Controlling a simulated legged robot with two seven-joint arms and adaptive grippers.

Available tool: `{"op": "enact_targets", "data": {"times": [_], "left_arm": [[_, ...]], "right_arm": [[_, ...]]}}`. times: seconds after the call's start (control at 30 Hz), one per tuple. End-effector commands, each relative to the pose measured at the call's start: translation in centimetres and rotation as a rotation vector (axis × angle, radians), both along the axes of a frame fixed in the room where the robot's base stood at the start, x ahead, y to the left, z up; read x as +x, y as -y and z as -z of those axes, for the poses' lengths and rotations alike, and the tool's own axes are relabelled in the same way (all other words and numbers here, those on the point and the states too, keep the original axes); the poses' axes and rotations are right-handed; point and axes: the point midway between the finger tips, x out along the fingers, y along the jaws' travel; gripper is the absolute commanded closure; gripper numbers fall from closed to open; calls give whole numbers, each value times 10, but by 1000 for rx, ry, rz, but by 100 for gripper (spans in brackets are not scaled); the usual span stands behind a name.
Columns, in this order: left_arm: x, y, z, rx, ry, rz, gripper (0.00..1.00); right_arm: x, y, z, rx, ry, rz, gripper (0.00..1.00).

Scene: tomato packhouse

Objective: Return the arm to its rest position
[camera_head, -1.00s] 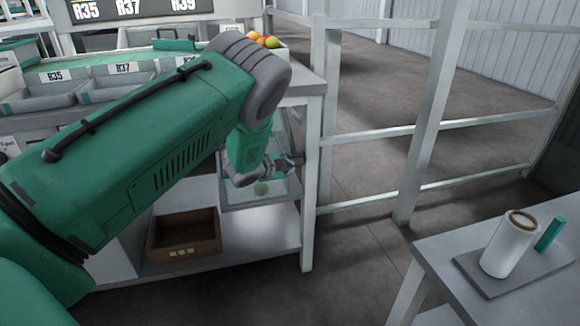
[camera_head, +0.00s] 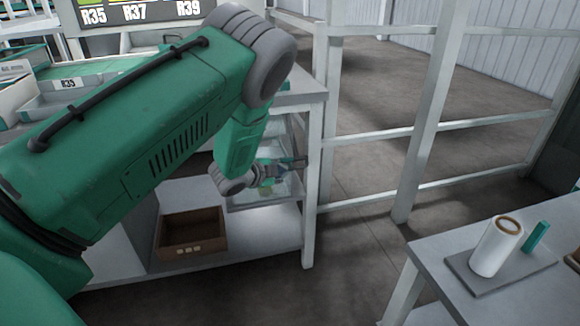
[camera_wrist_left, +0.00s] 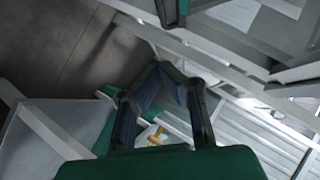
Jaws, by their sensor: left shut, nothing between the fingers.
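My green left arm reaches in from the left across the head view, its grey elbow at the top and its forearm hanging down. My left gripper (camera_head: 290,163) is by the shelf unit, in front of a clear bin (camera_head: 262,203) with a small yellow-green item in it. In the left wrist view, the gripper's dark fingers (camera_wrist_left: 161,68) come together at the tips with nothing between them. My right gripper is not in either view.
A white shelf unit (camera_head: 311,200) stands beside the arm, with a brown box (camera_head: 192,247) on its lower shelf. A grey tray (camera_head: 60,103) is on the left bench. At right, a table (camera_head: 425,262) bears a white cylinder (camera_head: 495,248). Open floor lies between.

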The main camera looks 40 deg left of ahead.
Motion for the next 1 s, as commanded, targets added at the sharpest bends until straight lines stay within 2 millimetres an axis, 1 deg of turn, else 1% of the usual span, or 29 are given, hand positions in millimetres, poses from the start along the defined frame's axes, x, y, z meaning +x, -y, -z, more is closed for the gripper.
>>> {"op": "enact_targets", "data": {"times": [0.03, 0.13, 0.23, 0.4, 0.47, 0.57, 0.67, 0.7, 0.77, 0.8, 0.87, 0.9, 0.97, 1.0], "left_arm": [[-7, -1, -6, -1, 1, -1, 100], [-17, -1, -10, 0, 2, 0, 100], [-22, 0, -12, 1, 1, 1, 100], [-23, 0, -12, 1, 3, 2, 100], [-25, 1, -11, -4, -3, -4, 100], [-41, 7, 2, -50, -53, -47, 100], [-80, 22, 30, -151, -168, -153, 100], [-102, 31, 43, -201, -230, -208, 100], [-140, 46, 61, -275, -332, -303, 100], [-168, 57, 71, -322, -402, -367, 100], [-209, 74, 83, -382, -503, -461, 100], [-237, 86, 89, -416, -571, -524, 100], [-278, 102, 93, -458, -666, -613, 100], [-303, 112, 94, -479, -724, -667, 100]], "right_arm": [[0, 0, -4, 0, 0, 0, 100], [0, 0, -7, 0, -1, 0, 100], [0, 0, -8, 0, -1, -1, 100], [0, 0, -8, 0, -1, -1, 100], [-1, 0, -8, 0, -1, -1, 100], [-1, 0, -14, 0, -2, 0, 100], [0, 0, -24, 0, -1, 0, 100], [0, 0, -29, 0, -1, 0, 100], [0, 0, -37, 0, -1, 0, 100], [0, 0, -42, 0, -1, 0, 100], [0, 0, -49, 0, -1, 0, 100], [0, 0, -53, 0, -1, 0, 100], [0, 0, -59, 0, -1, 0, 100], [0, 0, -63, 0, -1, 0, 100]]}}
